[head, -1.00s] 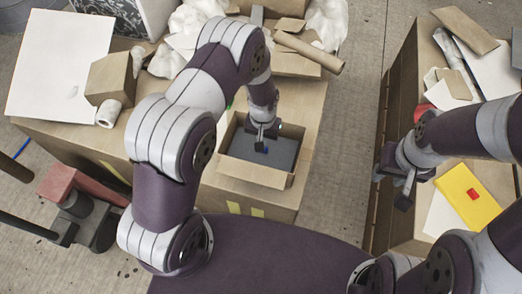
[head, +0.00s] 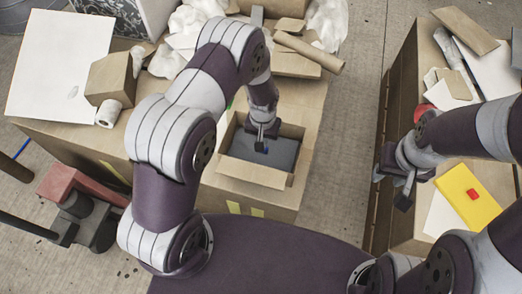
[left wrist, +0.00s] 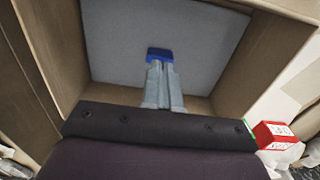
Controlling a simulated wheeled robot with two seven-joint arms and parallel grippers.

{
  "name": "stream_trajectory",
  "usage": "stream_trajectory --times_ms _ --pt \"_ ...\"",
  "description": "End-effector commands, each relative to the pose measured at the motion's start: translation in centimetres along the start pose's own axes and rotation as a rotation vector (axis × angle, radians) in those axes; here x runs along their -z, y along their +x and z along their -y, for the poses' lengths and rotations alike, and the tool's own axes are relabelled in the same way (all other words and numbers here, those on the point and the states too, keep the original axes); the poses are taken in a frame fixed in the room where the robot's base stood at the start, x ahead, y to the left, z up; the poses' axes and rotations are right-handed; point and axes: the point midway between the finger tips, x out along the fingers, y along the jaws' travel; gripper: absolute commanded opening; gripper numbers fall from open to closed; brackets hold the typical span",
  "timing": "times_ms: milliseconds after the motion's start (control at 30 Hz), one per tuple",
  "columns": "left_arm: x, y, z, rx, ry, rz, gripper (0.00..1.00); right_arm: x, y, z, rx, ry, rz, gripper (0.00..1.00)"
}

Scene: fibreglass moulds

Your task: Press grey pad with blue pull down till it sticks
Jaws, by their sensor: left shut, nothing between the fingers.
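The grey pad (head: 280,154) lies flat inside an open cardboard box on the bench; it fills most of the left wrist view (left wrist: 205,45). Its blue pull (left wrist: 159,53) stands out near the middle and also shows as a small spot in the head view (head: 266,150). My left gripper (head: 261,146) points down into the box. Its fingers (left wrist: 160,68) are closed together with their tips at the blue pull, with nothing held. Whether they touch the pull or pad is unclear. My right gripper (head: 379,177) hangs at the left edge of the right bench, away from the pad; its finger gap is unclear.
The box walls (head: 250,173) stand close around my left gripper. Behind it are a cardboard tube (head: 308,52), scraps and white wrapping. A small box (head: 110,78) and white roll (head: 108,113) lie left. A yellow sheet (head: 468,198) lies on the right bench.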

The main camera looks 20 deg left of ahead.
Motion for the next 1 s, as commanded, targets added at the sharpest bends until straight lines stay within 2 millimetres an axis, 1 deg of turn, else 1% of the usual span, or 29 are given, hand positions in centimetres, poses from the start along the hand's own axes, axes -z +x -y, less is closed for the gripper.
stream_trajectory --times_ms 400,1000 --pt "0.0 0.07 0.0 0.0 0.0 0.0 0.0 -0.01 0.06 0.0 0.0 0.0 0.0 0.39" --pt "0.0 0.98 0.0 0.0 0.0 0.0 0.0 -0.08 0.67 0.0 0.0 0.0 0.0 0.39"
